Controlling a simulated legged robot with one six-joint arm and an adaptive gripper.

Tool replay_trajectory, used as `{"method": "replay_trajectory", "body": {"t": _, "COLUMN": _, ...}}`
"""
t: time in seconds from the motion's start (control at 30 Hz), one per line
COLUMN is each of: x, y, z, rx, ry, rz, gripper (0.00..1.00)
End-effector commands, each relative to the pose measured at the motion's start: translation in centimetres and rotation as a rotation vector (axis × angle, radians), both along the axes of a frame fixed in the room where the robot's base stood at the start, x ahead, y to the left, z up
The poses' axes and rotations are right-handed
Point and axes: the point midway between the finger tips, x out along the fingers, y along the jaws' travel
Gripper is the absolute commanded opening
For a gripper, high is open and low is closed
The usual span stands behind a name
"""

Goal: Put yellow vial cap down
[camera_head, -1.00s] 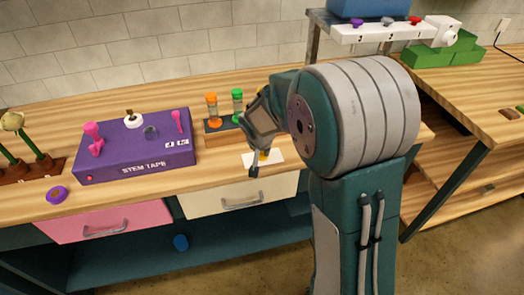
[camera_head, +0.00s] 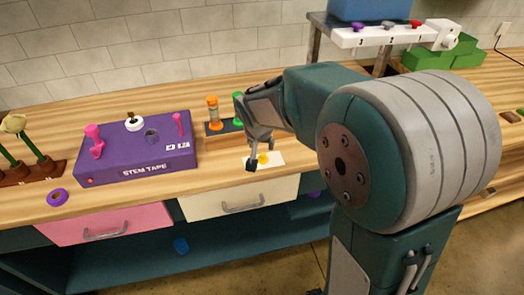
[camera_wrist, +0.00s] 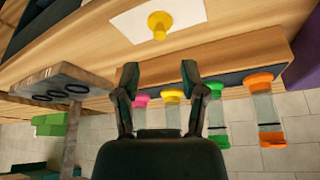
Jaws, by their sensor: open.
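The yellow vial cap (camera_head: 263,158) rests on a white card (camera_head: 278,160) on the wooden bench, in front of the vial rack. In the wrist view the cap (camera_wrist: 159,26) shows alone on the card (camera_wrist: 189,13), with a wide round end and a narrower part. My gripper (camera_wrist: 160,74) is open, with nothing between its fingers, and the cap lies apart from them beyond the fingertips. In the head view my gripper (camera_head: 259,157) is close by the cap, and one dark fingertip appears at its left.
The wooden vial rack (camera_wrist: 205,62) holds pink, yellow, green and orange vials; the gripper partly hides the pink and yellow ones. A purple stem tape box (camera_head: 137,150) stands left, with a purple ring (camera_head: 57,197) near the front edge. A raised shelf (camera_head: 366,35) stands at right.

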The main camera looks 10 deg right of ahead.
Motion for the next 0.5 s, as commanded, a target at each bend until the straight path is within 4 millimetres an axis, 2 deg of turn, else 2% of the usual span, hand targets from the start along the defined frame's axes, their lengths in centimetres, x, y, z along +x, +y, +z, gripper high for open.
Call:
{"method": "replay_trajectory", "body": {"t": 0.03, "x": -0.3, "y": 0.2, "z": 1.0, "rx": 0.000, "ry": -0.006, "rz": 0.002, "gripper": 0.55}}
{"method": "replay_trajectory", "body": {"t": 0.13, "x": -0.9, "y": 0.4, "z": 2.5, "rx": 0.000, "ry": -0.003, "rz": 0.003, "gripper": 0.55}}
{"method": "replay_trajectory", "body": {"t": 0.37, "x": -1.8, "y": 0.6, "z": 4.2, "rx": 0.000, "ry": -0.002, "rz": 0.004, "gripper": 0.55}}
{"method": "replay_trajectory", "body": {"t": 0.47, "x": -3.4, "y": 0.2, "z": 5.5, "rx": -0.001, "ry": -0.008, "rz": 0.025, "gripper": 0.55}}
{"method": "replay_trajectory", "body": {"t": 0.5, "x": -4.5, "y": -0.1, "z": 6.2, "rx": 0.000, "ry": -0.011, "rz": 0.039, "gripper": 0.55}}
